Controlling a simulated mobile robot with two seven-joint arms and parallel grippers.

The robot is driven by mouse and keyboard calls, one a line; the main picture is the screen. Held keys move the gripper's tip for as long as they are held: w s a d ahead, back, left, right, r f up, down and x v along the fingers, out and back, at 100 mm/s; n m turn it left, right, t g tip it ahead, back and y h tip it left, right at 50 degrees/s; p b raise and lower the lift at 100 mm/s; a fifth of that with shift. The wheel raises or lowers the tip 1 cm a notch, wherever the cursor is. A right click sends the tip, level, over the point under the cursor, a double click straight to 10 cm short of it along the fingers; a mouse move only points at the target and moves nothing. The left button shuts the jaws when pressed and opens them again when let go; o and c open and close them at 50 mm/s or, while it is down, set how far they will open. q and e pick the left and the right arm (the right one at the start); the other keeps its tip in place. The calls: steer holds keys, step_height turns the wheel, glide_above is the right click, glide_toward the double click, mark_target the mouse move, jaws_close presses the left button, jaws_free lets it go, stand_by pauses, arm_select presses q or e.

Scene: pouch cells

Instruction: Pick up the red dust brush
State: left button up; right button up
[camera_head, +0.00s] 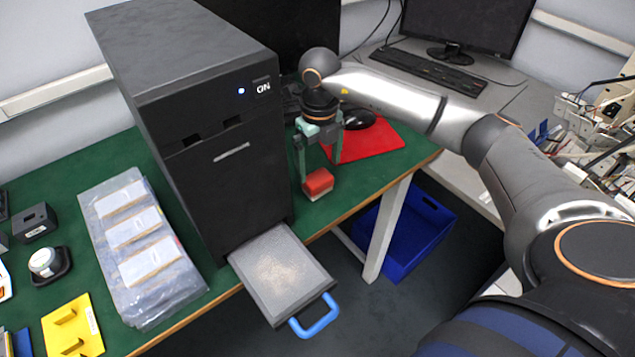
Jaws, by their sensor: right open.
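The red dust brush (318,182) is a small block with a red top and a paler underside. It sits near the front edge of the green bench, just right of the black machine. My right gripper (320,182) points down over the brush, its greenish fingers apart. One finger comes down at the brush's left and the other passes behind or beside its right. I cannot tell whether either finger touches it. My left gripper is not in view.
The tall black machine (205,150) stands close on the left, with its dusty drawer (275,270) out past the bench edge. A red mouse mat (365,142) and mouse (357,119) lie behind the gripper. A blue crate (420,225) is on the floor. Bagged pouches (140,240) lie left.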

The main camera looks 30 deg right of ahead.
mark_target(318, 177)
steer(key=f, duration=0.5)
steer(key=shift+a, duration=0.2)
steer(key=shift+c, duration=0.4)
steer(key=c, duration=1.2)
steer(key=shift+o, duration=0.2)
step_height(318, 177, up, 10)
steer(key=shift+r, duration=0.1)
steer(key=o, duration=0.9)
steer(key=c, duration=0.7)
